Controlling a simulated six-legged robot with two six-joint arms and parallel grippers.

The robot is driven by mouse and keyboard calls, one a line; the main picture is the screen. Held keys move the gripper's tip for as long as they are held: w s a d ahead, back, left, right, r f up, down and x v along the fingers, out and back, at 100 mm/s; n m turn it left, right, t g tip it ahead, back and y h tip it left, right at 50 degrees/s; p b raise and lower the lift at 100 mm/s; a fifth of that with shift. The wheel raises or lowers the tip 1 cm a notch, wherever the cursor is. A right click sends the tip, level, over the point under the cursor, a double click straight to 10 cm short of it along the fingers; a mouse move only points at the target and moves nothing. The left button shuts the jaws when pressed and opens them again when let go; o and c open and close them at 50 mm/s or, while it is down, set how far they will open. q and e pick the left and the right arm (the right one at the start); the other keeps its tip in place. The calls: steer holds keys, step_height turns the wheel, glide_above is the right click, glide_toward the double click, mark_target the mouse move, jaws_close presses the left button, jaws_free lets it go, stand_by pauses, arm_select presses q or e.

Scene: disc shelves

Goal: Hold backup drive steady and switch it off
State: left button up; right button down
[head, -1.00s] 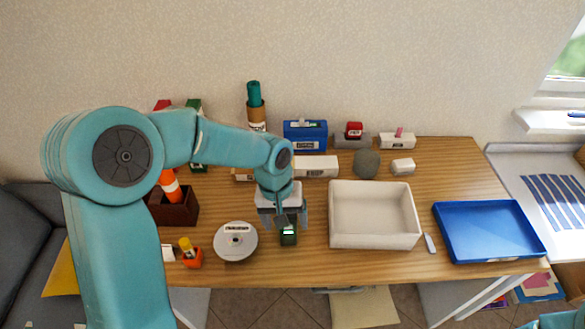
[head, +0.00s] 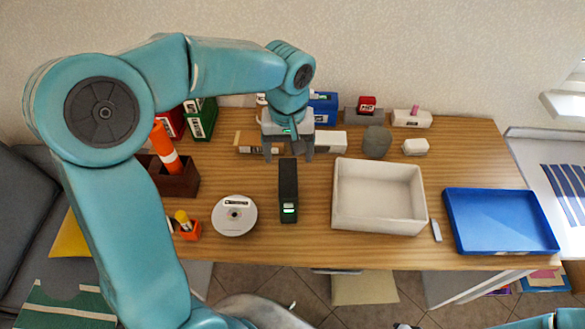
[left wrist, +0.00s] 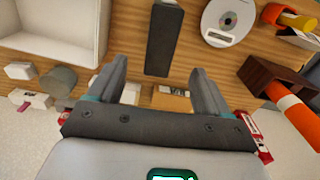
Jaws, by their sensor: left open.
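My left gripper (head: 289,153) is open and empty, just behind the drive in the head view, near small boxes at the back. Its two fingers (left wrist: 160,72) stand wide apart in the left wrist view. My right gripper does not show.
A disc (head: 234,216) lies left of the drive. A white bin (head: 378,232) stands to its right, with a blue tray (head: 500,248) beyond. A brown holder (head: 182,184) and an orange cup (head: 189,233) are at left. Clear wood lies around the drive.

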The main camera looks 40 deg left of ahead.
mark_target(289, 188)
arm_select(q)
step_height(289, 188, down, 14)
steer(key=shift+f+p, duration=0.1)
steer(key=shift+p, duration=0.3)
steer(key=shift+f, duration=0.1)
steer(key=shift+s+a, duration=0.15)
steer(key=shift+s, duration=0.05)
steer(key=shift+w, duration=0.15)
steer(key=c, duration=1.3)
